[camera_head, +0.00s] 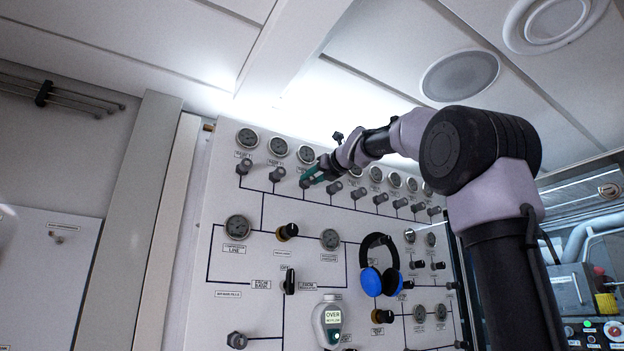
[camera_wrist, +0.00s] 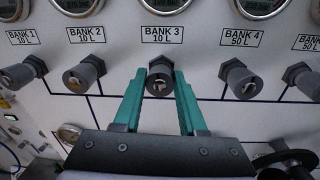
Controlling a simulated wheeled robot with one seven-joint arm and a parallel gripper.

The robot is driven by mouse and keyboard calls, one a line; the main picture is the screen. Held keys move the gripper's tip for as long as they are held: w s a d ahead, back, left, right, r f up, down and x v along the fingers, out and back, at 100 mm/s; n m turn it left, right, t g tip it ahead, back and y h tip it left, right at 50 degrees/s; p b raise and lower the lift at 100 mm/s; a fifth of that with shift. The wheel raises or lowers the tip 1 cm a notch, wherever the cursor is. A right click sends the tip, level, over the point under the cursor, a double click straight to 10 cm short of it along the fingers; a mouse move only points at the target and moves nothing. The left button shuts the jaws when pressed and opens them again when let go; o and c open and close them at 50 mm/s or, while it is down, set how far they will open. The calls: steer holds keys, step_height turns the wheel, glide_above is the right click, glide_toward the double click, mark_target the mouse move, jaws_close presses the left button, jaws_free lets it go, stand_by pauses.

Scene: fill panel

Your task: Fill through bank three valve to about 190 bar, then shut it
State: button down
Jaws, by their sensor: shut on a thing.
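The bank three valve (camera_wrist: 159,80) is a dark grey knob in the middle of the wrist view, under the label "BANK 3 10 L" (camera_wrist: 163,35). My gripper (camera_wrist: 160,92) has its green fingers on either side of this knob and is shut on it. In the head view my gripper (camera_head: 314,176) reaches the upper row of valves from the right. The bank three gauge (camera_head: 306,154) is above the valve. Only its lower edge (camera_wrist: 166,5) shows in the wrist view, and its needle cannot be read.
The bank two valve (camera_wrist: 85,76) and bank four valve (camera_wrist: 242,82) flank the fingers closely. Lower on the panel (camera_head: 225,190) are blue headphones (camera_head: 371,281), a handheld meter (camera_head: 331,320) with a lit screen reading "OVER", and other gauges and knobs.

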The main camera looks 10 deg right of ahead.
steer(key=shift+m, duration=1)
steer(key=shift+f, duration=0.1)
steer(key=c, duration=0.5)
jaws_free()
steer(key=shift+d, duration=0.1)
steer(key=v, duration=1)
steer(key=shift+s, duration=0.35)
steer(key=shift+d, duration=0.1)
